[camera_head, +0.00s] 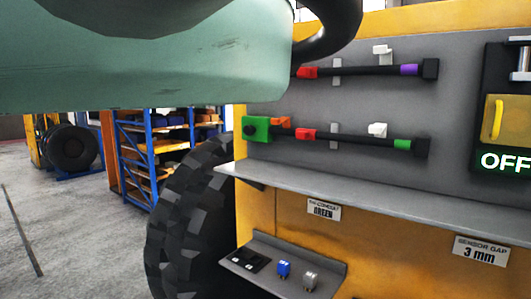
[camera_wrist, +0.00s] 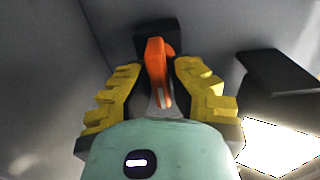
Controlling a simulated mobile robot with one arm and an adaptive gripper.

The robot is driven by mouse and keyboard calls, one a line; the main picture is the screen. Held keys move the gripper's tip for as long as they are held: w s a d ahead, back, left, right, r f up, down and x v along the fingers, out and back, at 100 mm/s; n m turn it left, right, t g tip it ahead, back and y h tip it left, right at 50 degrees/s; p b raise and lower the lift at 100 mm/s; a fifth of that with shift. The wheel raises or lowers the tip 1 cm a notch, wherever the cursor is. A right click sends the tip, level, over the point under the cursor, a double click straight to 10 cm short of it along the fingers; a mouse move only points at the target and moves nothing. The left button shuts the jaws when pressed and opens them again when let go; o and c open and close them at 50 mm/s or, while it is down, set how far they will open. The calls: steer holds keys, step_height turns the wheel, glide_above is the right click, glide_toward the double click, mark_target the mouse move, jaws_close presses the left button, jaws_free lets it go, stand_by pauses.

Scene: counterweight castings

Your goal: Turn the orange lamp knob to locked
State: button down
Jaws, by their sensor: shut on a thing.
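The orange lamp knob (camera_wrist: 155,52) shows in the wrist view as an upright, narrow orange lever on a black base (camera_wrist: 172,32) at a grey surface. My gripper (camera_wrist: 160,76) has its yellow ribbed fingers on either side of the knob and is shut on it. The knob's lower end runs down between the fingers, toward my teal gripper body. In the head view my teal arm fills the upper left; my gripper and the held knob cannot be made out there. Any locked mark is not visible.
The grey panel (camera_head: 458,154) carries two black cables with coloured ends, a green block (camera_head: 256,129) with an orange piece, and a box reading OFF (camera_head: 504,161). Below are a grey ledge (camera_head: 350,188) and a small tray with blue (camera_head: 284,268) and grey pieces. A tyre (camera_head: 185,220) stands left.

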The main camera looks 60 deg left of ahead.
steer(key=shift+a+f, duration=0.15)
stand_by(0.3)
steer(key=c, duration=1)
jaws_free()
